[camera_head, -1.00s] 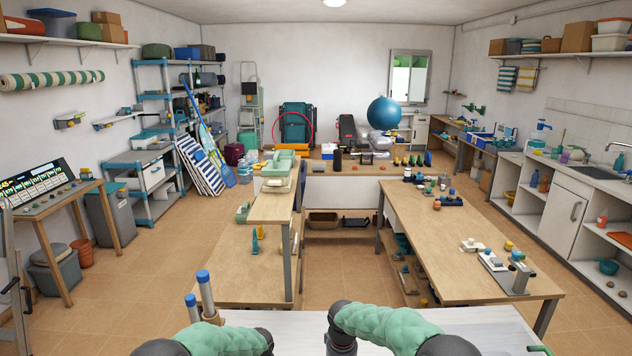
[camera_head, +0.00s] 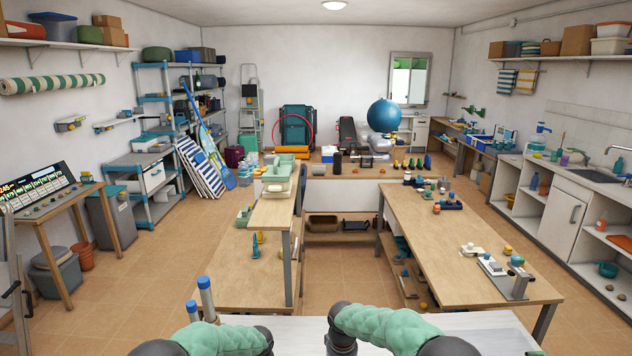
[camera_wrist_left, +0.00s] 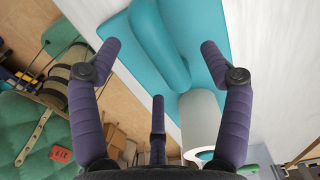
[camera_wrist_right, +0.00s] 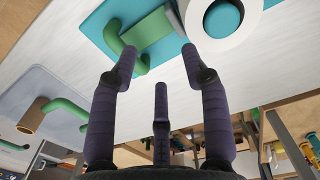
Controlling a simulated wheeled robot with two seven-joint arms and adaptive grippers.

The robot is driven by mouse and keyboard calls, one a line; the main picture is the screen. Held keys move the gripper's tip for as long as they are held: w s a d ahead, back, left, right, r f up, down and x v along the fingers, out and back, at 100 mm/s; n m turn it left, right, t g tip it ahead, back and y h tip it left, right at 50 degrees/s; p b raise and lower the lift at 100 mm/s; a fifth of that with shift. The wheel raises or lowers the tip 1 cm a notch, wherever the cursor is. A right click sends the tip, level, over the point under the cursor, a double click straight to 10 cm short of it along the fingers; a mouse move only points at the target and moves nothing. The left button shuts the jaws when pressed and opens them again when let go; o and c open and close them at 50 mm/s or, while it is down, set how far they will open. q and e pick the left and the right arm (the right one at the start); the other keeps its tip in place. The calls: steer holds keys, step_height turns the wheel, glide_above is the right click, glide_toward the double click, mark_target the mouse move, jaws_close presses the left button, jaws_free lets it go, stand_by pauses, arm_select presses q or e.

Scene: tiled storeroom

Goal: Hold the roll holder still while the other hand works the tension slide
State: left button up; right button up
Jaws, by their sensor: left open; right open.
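The roll holder shows in the left wrist view as a teal base (camera_wrist_left: 208,22) with a thick rounded teal bar (camera_wrist_left: 160,45) and a white roll (camera_wrist_left: 200,122). In the right wrist view its teal base (camera_wrist_right: 92,20) bears a white roll (camera_wrist_right: 250,14) on a teal core, beside a green part (camera_wrist_right: 148,30) with a grey edge. I cannot tell for certain which part is the tension slide. My left gripper (camera_wrist_left: 160,47) is open, its fingers over the teal bar. My right gripper (camera_wrist_right: 158,52) is open just short of the green part. Neither visibly grips anything.
The holder rests on a white tabletop (camera_head: 480,325), which also shows in the right wrist view. There a grey mat (camera_wrist_right: 50,85) carries a green bar and a brown tube (camera_wrist_right: 33,118). In the head view, wooden benches (camera_head: 440,235) stand beyond, with tiled floor between.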

arm_select(q)
steer(key=shift+r+p, duration=1.45)
steer(key=shift+r, duration=1)
steer(key=shift+f, duration=0.1)
